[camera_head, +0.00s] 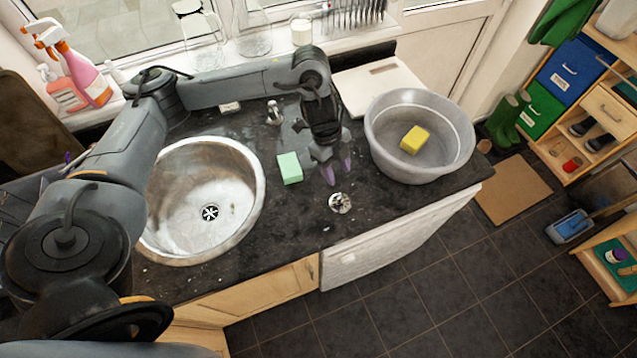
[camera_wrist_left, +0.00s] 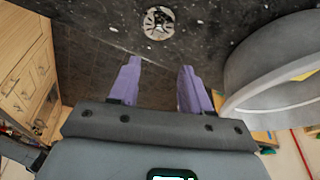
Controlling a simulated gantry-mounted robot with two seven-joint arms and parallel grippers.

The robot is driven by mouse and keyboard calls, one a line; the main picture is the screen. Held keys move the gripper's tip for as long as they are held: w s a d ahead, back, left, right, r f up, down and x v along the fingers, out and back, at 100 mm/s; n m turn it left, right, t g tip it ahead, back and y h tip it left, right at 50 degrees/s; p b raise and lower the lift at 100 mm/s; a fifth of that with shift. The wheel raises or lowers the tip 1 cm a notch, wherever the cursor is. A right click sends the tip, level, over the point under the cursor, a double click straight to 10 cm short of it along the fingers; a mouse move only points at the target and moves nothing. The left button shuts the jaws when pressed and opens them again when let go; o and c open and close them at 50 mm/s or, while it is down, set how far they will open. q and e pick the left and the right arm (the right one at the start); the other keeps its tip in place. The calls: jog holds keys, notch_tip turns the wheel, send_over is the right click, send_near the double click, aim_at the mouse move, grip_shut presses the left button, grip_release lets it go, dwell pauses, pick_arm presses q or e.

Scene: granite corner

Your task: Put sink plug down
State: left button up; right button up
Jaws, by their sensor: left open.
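The round metal sink plug (camera_head: 340,203) lies on the dark granite worktop (camera_head: 290,222), near its front edge and right of the sink. It also shows in the wrist view (camera_wrist_left: 158,22), beyond the fingertips. My left gripper (camera_head: 338,174) points down above the worktop, just behind the plug in the head view. Its purple fingers are apart and empty, with a gap between them and the plug in the wrist view (camera_wrist_left: 159,66). The round steel sink (camera_head: 190,170) has a drain (camera_head: 210,213) in its bottom. My right gripper is not in view.
A grey basin (camera_head: 378,150) with a yellow sponge (camera_head: 414,139) stands close to the right of my gripper. A green sponge (camera_head: 290,168) lies to its left. A tap (camera_head: 274,112) and white board (camera_head: 377,86) are behind. The worktop around the plug is clear.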

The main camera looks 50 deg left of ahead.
pick_arm(q)
jog(key=s+d+f+n+t+h, duration=0.2)
jog(key=d+t, duration=0.5)
jog(key=d, duration=1.9)
jog(key=s+a+f+n+g+y, duration=0.2)
jog(key=s+a+n, duration=0.4)
jog(key=s+a, duration=0.2)
jog(key=s+a+f+n+g+y, duration=0.2)
jog(key=s+a+f+n+y, duration=0.1)
jog(key=s+a+n, duration=0.4)
jog(key=shift+s+a+f, duration=0.2)
jog(key=shift+s+a, duration=0.3)
jog(key=shift+s, duration=0.35)
